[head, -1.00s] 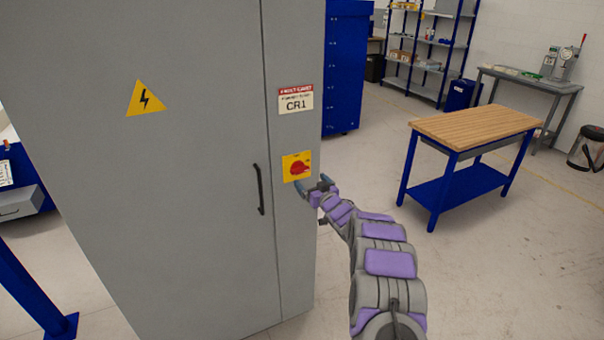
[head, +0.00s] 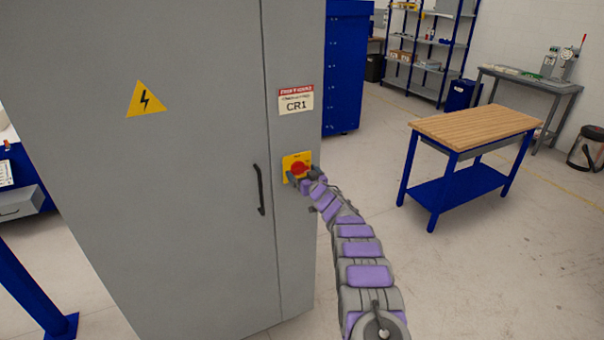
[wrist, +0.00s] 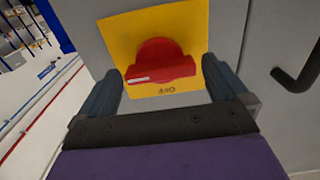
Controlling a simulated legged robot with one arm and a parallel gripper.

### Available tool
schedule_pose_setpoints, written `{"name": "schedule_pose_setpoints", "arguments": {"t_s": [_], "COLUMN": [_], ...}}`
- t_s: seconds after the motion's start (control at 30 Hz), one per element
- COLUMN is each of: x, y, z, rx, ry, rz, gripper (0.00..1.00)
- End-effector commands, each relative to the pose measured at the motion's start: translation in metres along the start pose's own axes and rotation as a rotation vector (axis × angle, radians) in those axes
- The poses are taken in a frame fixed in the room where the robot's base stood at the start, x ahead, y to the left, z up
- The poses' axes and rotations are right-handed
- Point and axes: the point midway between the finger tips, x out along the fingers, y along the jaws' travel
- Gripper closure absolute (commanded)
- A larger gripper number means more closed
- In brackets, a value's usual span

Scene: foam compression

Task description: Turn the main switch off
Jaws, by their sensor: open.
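The main switch is a red rotary knob (head: 300,168) on a yellow plate (head: 288,162), mounted on the grey cabinet (head: 200,200) below the CR1 label. In the wrist view the red knob (wrist: 160,62) shows its grip bar nearly level across the picture, with a white mark at its left end. My gripper (head: 303,180) is at the plate, and in the wrist view its open fingers (wrist: 165,82) stand on either side of the knob. Gaps show between the knob and both fingers; I cannot tell whether the tips touch the plate.
A black door handle (head: 260,190) is left of the switch; it also shows at right in the wrist view (wrist: 300,68). A wood-topped blue table (head: 475,127) stands to the right. The floor between table and cabinet is clear.

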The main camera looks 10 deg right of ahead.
Motion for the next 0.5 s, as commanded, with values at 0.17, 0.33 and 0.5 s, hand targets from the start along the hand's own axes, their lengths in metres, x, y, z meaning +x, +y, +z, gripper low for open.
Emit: {"name": "schedule_pose_setpoints", "arguments": {"t_s": [0.17, 0.33, 0.5], "x": [0.0047, 0.0062, 0.0062], "y": [0.0001, 0.0002, 0.0002], "z": [-0.0001, -0.0015, -0.0012], "rx": [0.001, 0.001, 0.001], "ry": [0.002, 0.004, 0.004], "rz": [0.001, 0.003, 0.003], "gripper": [0.0, 0.0, 0.0]}}
